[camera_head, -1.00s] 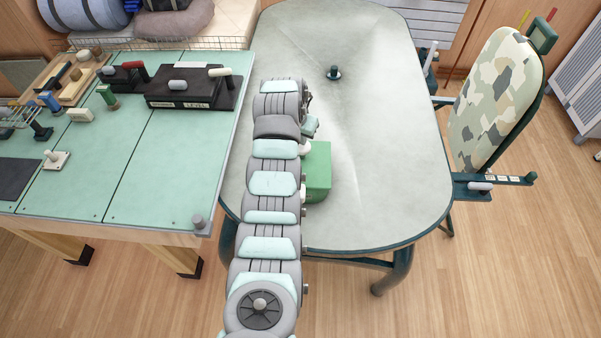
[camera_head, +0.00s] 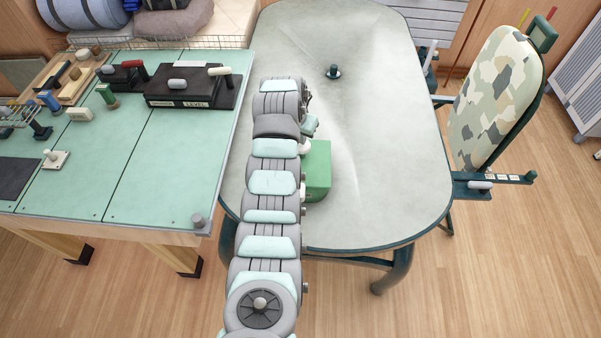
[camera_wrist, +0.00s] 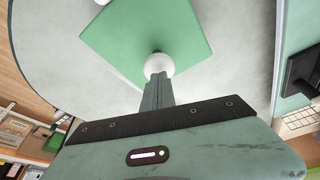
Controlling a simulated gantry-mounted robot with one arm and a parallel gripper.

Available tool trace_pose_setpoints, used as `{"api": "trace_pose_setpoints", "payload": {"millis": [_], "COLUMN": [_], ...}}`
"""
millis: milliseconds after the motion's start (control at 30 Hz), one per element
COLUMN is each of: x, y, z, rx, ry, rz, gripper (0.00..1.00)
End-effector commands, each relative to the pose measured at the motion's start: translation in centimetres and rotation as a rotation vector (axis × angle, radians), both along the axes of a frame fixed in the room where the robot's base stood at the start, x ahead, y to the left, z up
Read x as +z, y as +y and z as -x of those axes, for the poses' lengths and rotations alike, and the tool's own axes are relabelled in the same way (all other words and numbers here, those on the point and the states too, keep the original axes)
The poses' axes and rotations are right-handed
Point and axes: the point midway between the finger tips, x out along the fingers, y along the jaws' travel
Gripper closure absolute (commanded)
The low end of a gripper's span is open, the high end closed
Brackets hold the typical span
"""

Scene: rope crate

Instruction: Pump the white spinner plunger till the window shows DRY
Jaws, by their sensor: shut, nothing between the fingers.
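The spinner is a green box (camera_head: 319,172) on the grey table, partly hidden behind my arm in the head view. Its white plunger knob (camera_head: 305,147) shows at the edge of my arm. In the wrist view the green box (camera_wrist: 190,38) fills the upper middle, with the round white knob (camera_wrist: 158,63) at its near side. My gripper (camera_wrist: 157,79) is shut and empty, its fingertips right at the knob; whether they touch it I cannot tell. The window and its wording are not visible in either view.
The grey table (camera_head: 390,190) is mostly clear, with a small dark knob (camera_head: 333,72) towards the back. A green workbench (camera_head: 165,190) with a black box (camera_head: 190,92) and several small fixtures stands at left. A camouflage-covered board (camera_head: 497,100) stands at right.

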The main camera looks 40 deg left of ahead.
Motion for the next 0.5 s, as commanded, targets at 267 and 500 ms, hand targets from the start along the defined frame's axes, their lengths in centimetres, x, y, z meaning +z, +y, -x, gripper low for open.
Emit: {"api": "trace_pose_setpoints", "payload": {"millis": [267,500], "x": [-1.5,-2.7], "y": [0.0,0.0], "z": [0.0,0.0], "rx": [0.0,0.0], "ry": [0.001,0.001], "rz": [0.001,0.001], "gripper": [1.0,1.0]}}
